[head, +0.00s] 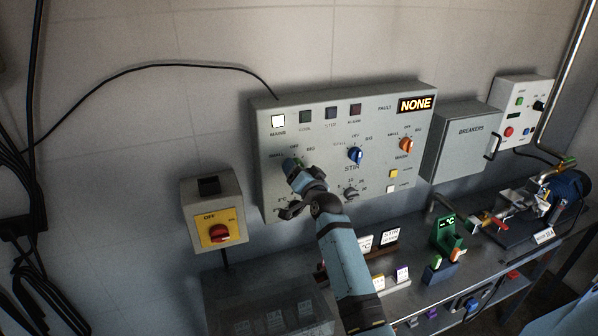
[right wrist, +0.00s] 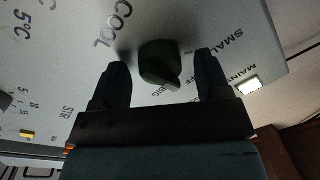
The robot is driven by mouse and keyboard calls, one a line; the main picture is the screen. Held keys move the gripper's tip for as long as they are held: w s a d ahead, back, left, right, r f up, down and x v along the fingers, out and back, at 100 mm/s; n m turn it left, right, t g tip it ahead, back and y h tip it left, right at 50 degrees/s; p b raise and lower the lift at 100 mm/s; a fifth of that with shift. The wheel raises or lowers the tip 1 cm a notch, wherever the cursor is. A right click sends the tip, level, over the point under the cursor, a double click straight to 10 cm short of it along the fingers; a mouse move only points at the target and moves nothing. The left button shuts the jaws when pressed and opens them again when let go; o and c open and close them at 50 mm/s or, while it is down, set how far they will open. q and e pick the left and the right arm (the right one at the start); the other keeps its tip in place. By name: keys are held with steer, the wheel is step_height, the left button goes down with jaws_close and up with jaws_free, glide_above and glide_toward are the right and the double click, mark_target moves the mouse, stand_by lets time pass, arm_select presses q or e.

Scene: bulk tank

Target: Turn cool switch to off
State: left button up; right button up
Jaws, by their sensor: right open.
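The control panel (head: 330,120) hangs on the wall. In the right wrist view its cool switch (right wrist: 158,60) is a dark green knob beside the COOL lettering. A pale pointer mark shows on the knob's lower right, near the BIG label; I cannot tell its exact setting. My right gripper (right wrist: 162,68) is open, with one dark finger on each side of the knob. Gaps show between the fingers and the knob. In the head view my right gripper (head: 293,170) covers most of the cool switch. My left gripper is not in view.
The blue stir knob (head: 355,155) and the orange wash knob (head: 406,146) sit to the right on the panel. The breakers box (head: 465,140) stands right. A cluttered bench (head: 400,300) lies below.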

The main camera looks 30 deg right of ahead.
steer(key=p+v, duration=0.5)
steer(key=v, duration=0.8)
steer(key=shift+s, duration=0.45)
steer(key=shift+f, duration=0.1)
steer(key=s+a+f+n+g+y, duration=0.6)
steer(key=s+a+f+n, duration=0.6)
steer(key=s+a+f, duration=0.8)
steer(key=s+f+g, duration=0.1)
steer(key=s+f, duration=0.2)
steer(key=s, duration=0.1)
steer(key=shift+s+a+n+y, duration=0.2)
steer(key=shift+s+n+y, duration=0.1)
steer(key=shift+n, duration=0.1)
